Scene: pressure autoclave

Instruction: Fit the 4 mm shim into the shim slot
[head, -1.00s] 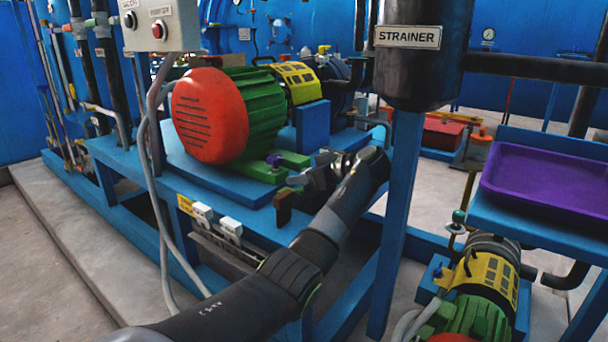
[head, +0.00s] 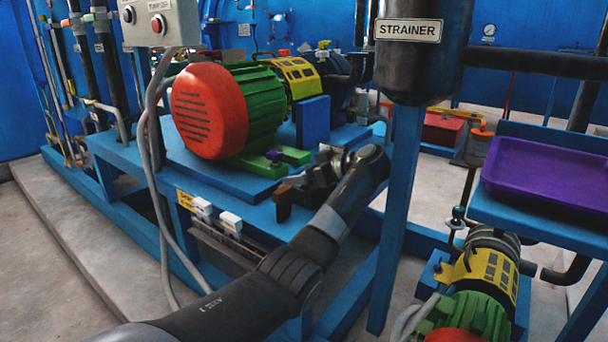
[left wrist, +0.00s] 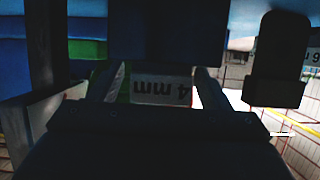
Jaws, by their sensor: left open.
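My left gripper (head: 297,188) is open beside the near end of the green motor foot (head: 284,157), low in front of the large motor (head: 240,108). In the left wrist view its two dark fingers stand wide apart at either side. Between them a pale label reading "4 mm" upside down marks the shim (left wrist: 163,90); most of the shim's body is hidden by dark parts. A dark blue block (left wrist: 165,30) lies above the label. I cannot make out the shim slot. My right gripper is not in view.
Two white tabs (head: 202,208) stand on a rack at the skid's front edge, by a yellow label (head: 185,199). A blue post (head: 398,220) under the strainer (head: 420,50) stands right of my arm. A purple tray (head: 545,180) and a second pump (head: 480,290) are farther right.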

